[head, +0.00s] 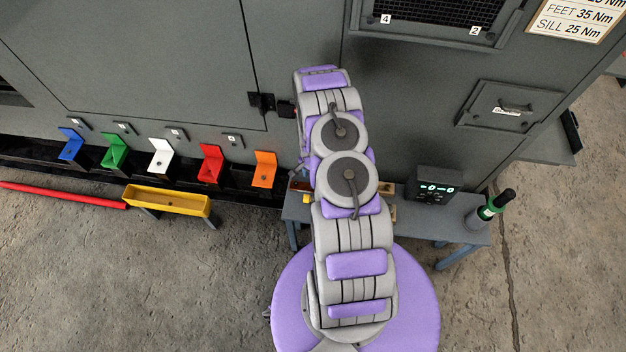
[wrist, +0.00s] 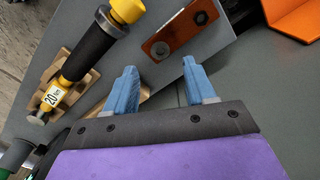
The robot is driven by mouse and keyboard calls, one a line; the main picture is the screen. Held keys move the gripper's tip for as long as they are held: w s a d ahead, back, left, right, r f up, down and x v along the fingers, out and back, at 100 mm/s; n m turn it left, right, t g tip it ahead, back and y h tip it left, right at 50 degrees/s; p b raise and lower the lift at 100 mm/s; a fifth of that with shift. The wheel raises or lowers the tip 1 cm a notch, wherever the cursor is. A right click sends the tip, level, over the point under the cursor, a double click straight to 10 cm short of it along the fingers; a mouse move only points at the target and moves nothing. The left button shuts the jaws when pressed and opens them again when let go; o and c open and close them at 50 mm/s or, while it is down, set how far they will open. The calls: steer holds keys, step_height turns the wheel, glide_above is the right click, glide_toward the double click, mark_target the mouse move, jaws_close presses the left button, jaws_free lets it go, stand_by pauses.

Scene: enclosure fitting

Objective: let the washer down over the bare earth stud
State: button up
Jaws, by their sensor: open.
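My gripper (wrist: 159,67) is open in the wrist view, its two blue fingers apart with nothing between them. Just beyond the fingertips an orange-brown bar (wrist: 181,33) lies on a grey surface. I cannot tell whether that ring is the washer or whether either fitting is the earth stud. In the head view my arm hides the gripper and this spot.
A black-and-yellow tool marked 20 (wrist: 92,52) lies on a wooden cradle (wrist: 82,88), left of my fingers. An orange bracket (wrist: 296,18) is upper right. In the head view, a bench (head: 447,232) holds a display box (head: 433,186) and a green-and-black bottle (head: 490,208). A yellow tray (head: 165,201) stands left.

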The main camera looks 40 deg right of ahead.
step_height(320, 180, up, 11)
steer(key=p, duration=0.2)
steer(key=shift+r, duration=0.1)
steer(key=s+a+r+n, duration=0.1)
steer(key=a+r+n, duration=0.3)
steer(key=r, duration=0.5)
steer(key=s+a+r+n, duration=0.1)
steer(key=a+r, duration=0.5)
steer(key=r, duration=0.3)
steer(key=s+a+r+n, duration=0.1)
steer(key=a+r+n, duration=0.3)
steer(key=r, duration=0.5)
steer(key=s+a+r+n, duration=0.2)
steer(key=s+a+r, duration=0.2)
steer(key=s, duration=0.4)
steer(key=s+a+r+n+g, duration=0.1)
steer(key=s+a+r+n, duration=0.1)
steer(key=s+a+r, duration=0.2)
steer(key=s+a+r+n, duration=0.3)
steer(key=s+r, duration=0.3)
steer(key=s, duration=0.5)
steer(key=shift+s+a+r+g, duration=0.3)
steer(key=shift+s+a+g, duration=0.1)
steer(key=shift+a, duration=0.4)
steer(key=shift+w, duration=0.1)
steer(key=shift+c, duration=0.2)
